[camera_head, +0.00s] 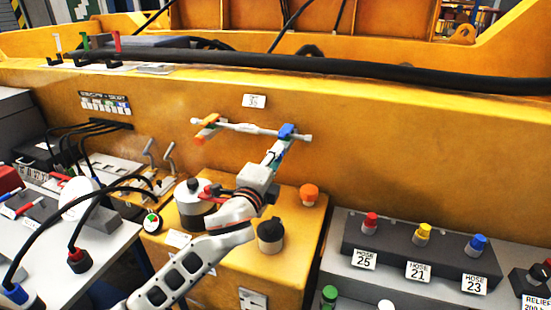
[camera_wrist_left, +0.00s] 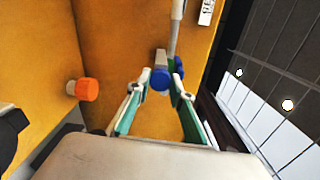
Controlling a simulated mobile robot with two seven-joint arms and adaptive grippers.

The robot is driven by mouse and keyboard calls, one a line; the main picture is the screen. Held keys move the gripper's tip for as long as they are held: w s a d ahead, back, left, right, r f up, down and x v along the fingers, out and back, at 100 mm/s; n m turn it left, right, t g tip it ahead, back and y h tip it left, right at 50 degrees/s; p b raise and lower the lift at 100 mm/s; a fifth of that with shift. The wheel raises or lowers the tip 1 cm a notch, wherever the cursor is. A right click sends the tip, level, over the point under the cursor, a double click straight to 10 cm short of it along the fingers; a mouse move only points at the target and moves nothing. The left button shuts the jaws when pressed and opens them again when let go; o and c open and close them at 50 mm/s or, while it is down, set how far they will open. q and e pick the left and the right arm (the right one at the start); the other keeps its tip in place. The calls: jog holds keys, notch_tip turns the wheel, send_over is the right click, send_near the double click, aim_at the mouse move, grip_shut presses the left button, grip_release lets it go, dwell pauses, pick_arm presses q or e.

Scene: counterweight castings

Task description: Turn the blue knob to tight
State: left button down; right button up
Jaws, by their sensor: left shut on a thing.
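The blue knob (camera_head: 287,130) sits at the right end of a grey bar (camera_head: 240,127) on the yellow casting wall. It also shows in the left wrist view (camera_wrist_left: 160,79), between my fingertips. My left gripper (camera_head: 281,141) reaches up to it from below and is shut on it; the fingers show in the left wrist view (camera_wrist_left: 162,88). An orange knob (camera_head: 207,121) is at the bar's left end. No tight mark can be read near the blue knob. My right gripper is not in view.
An orange-capped knob (camera_head: 309,194) and a black-topped knob (camera_head: 271,235) stand on the yellow block below. A hose block (camera_head: 420,250) with red, yellow and blue caps is at right. A thick black hose (camera_head: 330,67) runs above the bar.

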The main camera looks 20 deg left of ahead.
pick_arm(q)
jog(key=c, duration=1.8)
grip_release()
jog(key=s, duration=1.2)
jog(key=shift+a, duration=0.25)
